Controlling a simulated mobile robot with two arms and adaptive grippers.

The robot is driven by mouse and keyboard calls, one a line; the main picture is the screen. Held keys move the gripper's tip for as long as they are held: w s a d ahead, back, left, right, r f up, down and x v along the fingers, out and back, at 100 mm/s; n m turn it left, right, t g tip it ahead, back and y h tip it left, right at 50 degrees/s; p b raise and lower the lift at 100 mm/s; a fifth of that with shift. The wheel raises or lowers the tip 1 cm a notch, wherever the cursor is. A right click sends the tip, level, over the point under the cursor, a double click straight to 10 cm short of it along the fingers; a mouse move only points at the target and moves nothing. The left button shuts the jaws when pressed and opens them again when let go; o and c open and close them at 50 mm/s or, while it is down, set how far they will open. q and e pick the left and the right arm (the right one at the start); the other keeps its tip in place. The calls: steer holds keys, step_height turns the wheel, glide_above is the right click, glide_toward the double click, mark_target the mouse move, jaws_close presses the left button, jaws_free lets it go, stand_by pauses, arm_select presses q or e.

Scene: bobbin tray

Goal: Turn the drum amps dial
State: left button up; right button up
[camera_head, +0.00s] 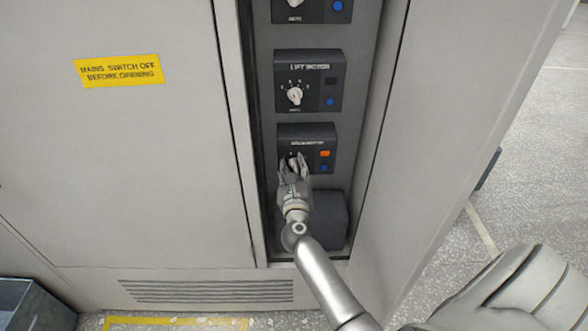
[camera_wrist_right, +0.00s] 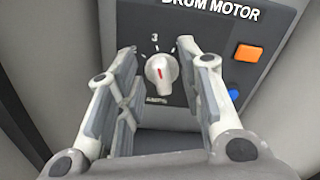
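The drum motor unit (camera_head: 325,139) is a dark box in the narrow open bay of the cabinet. Its dial is a white knob (camera_wrist_right: 159,71) with a red mark, and "AMPS" is lettered below it. My right gripper (camera_head: 293,163) is in front of this unit and partly covers the dial. In the right wrist view the right gripper (camera_wrist_right: 162,62) is open, with one finger on each side of the knob. The fingers look apart from it, and the gap between them is empty except for the knob beyond. My left gripper is not in view.
The drum motor unit also has a lit orange button (camera_wrist_right: 248,53) and a blue button (camera_wrist_right: 233,93). The lift motor unit (camera_head: 318,68) sits above, with its own white dial (camera_head: 295,96). A dark block (camera_head: 330,220) is below. The cabinet door (camera_head: 455,120) stands at the right.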

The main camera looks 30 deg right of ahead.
jaws_close()
steer(key=shift+w+a+f+n+p, duration=0.15)
steer(key=shift+n+p, duration=0.9)
steer(key=shift+n, duration=0.9)
steer(key=shift+s+a+f+n+p, duration=0.15)
steer(key=shift+n+p, duration=0.85)
steer(key=shift+n, duration=0.95)
steer(key=shift+w, duration=0.1)
jaws_free()
steer(key=shift+r, duration=0.1)
